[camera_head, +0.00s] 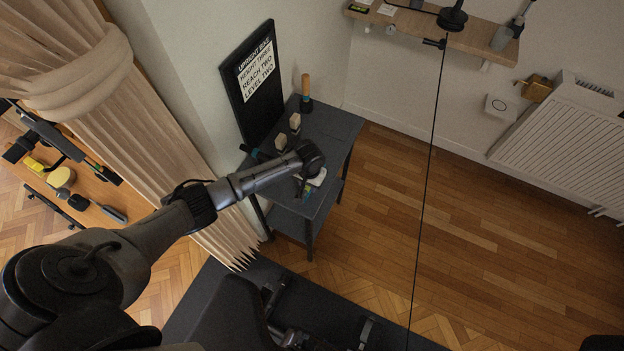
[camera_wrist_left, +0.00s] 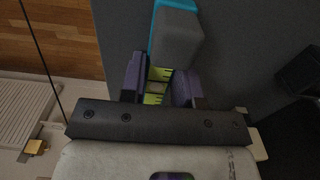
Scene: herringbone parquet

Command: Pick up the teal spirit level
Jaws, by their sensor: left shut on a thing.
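The teal spirit level (camera_wrist_left: 176,38) shows in the left wrist view, with a teal edge, a grey face and yellow-green parts between the fingers. My left gripper (camera_wrist_left: 158,86) is shut on it, one purple-grey finger on each side. My right gripper is not in view.
The dark grey workbench (camera_head: 338,127) also bears a wooden-handled tool (camera_head: 306,92) and small pale-topped blocks (camera_head: 295,122). A black board with a sign (camera_head: 258,75) stands behind. A curtain (camera_head: 120,110) hangs at left. Wooden floor (camera_head: 460,210) lies open at right.

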